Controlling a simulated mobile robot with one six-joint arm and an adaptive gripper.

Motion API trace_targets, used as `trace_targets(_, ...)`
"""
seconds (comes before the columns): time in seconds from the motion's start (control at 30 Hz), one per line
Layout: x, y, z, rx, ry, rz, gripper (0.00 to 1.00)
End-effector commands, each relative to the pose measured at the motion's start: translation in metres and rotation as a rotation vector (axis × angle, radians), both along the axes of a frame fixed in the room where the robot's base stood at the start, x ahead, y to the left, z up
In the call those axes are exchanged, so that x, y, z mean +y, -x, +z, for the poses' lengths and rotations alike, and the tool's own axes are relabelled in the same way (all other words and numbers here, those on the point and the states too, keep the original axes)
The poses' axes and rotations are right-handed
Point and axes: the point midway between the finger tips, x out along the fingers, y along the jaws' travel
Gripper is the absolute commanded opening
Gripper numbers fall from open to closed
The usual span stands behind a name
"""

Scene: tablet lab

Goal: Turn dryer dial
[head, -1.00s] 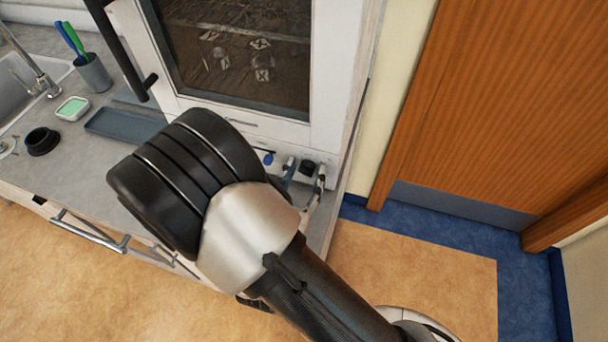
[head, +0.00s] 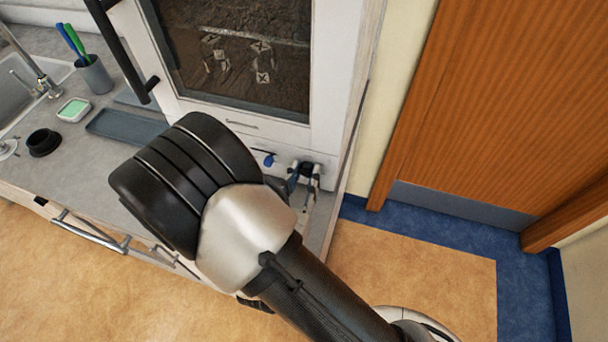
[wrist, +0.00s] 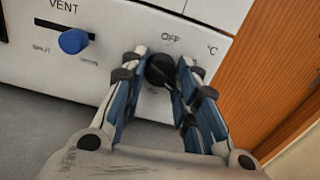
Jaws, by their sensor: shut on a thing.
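The dryer (head: 325,133) is a white cabinet with a dark window, standing on the counter. Its black dial (wrist: 160,70) sits on the front panel below an "OFF" mark, with "°C" to its right. My gripper (wrist: 161,72) is shut on the dial, one finger on each side of it. In the head view my gripper (head: 305,172) shows at the lower front of the dryer, partly hidden by my arm, with the dial (head: 307,166) just visible between the fingers. The dial's lower part and most of its scale are hidden by the fingers.
A blue vent slider knob (wrist: 74,41) is left of the dial. A grey tray (head: 122,126), a green-topped dish (head: 74,109), a black ring (head: 43,142) and a pen cup (head: 94,74) stand on the counter. A wooden door (head: 500,100) is at right.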

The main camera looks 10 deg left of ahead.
Motion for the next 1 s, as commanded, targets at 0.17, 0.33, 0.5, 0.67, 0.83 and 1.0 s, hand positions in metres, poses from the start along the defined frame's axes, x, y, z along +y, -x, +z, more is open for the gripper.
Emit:
trace_targets(0.17, -0.0008, 0.0001, 0.0023, 0.012, 0.124, -0.001, 0.04)
trace_targets(0.33, -0.0012, 0.0001, 0.0030, 0.024, 0.278, -0.001, 0.04)
trace_targets(0.5, -0.0017, 0.0002, 0.0027, 0.037, 0.440, -0.002, 0.04)
trace_targets(0.67, -0.0018, 0.0001, 0.0028, 0.049, 0.592, -0.002, 0.04)
trace_targets(0.83, -0.0018, 0.0001, 0.0031, 0.061, 0.752, -0.002, 0.04)
trace_targets(1.0, -0.0019, 0.0002, 0.0033, 0.073, 0.912, -0.002, 0.04)
